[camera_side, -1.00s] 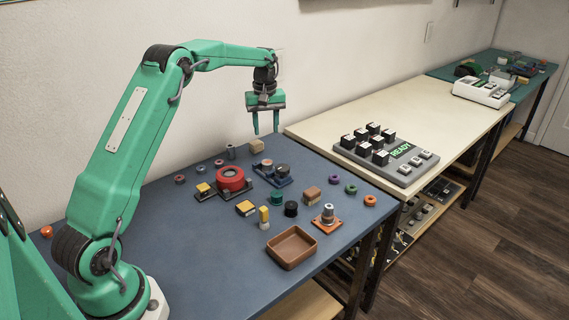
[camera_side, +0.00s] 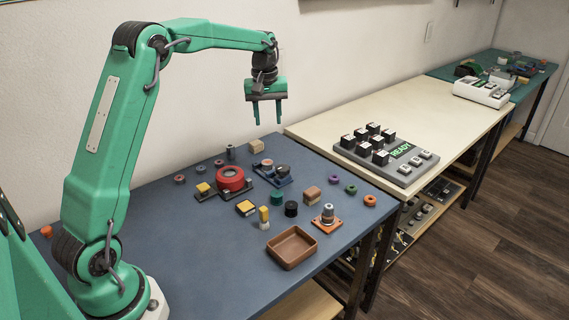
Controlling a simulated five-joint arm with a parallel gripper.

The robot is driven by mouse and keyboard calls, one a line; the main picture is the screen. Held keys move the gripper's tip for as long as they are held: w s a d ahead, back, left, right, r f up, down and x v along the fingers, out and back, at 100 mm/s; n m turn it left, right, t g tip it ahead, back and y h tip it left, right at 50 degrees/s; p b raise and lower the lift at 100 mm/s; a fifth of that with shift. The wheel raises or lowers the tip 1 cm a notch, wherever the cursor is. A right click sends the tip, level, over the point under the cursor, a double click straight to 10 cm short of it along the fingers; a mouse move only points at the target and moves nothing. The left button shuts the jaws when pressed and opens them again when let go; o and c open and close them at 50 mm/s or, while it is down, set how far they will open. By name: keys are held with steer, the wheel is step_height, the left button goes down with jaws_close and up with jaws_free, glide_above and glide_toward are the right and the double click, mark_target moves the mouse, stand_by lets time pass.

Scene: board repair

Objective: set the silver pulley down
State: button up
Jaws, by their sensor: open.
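My gripper (camera_side: 267,122) is open and empty, high above the back of the blue table, with its fingers pointing down. A silver-grey round piece (camera_side: 328,210) sits on the orange square base (camera_side: 327,225) near the table's right front edge; it looks like the silver pulley, but it is small and I cannot be sure. A grey upright cylinder (camera_side: 230,152) stands at the back of the table, and a small grey ring (camera_side: 198,170) lies left of it. My gripper is well apart from all of these.
A red round part (camera_side: 230,178) sits mid-table on a dark base. A brown tray (camera_side: 291,262) lies at the front. Several small blocks and rings are scattered between. A keypad device (camera_side: 385,153) stands on the cream table. The blue table's left front is clear.

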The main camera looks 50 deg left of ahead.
steer(key=s+d+r+m+t, duration=0.1)
steer(key=s+d+r+m, duration=0.25)
steer(key=s+d, duration=0.3)
steer(key=s+d+r+m+t, duration=0.1)
steer(key=s+d+r+m, duration=0.1)
steer(key=s+d+r, duration=0.4)
steer(key=s+d+f+m+t, duration=0.1)
steer(key=s+d+f+m, duration=0.1)
steer(key=s, duration=0.6)
steer(key=s+d+f+m+t, duration=0.1)
steer(key=s+d+f+m, duration=0.2)
steer(key=s, duration=0.6)
steer(key=shift+d+t, duration=0.2)
steer(key=shift+t, duration=0.2)
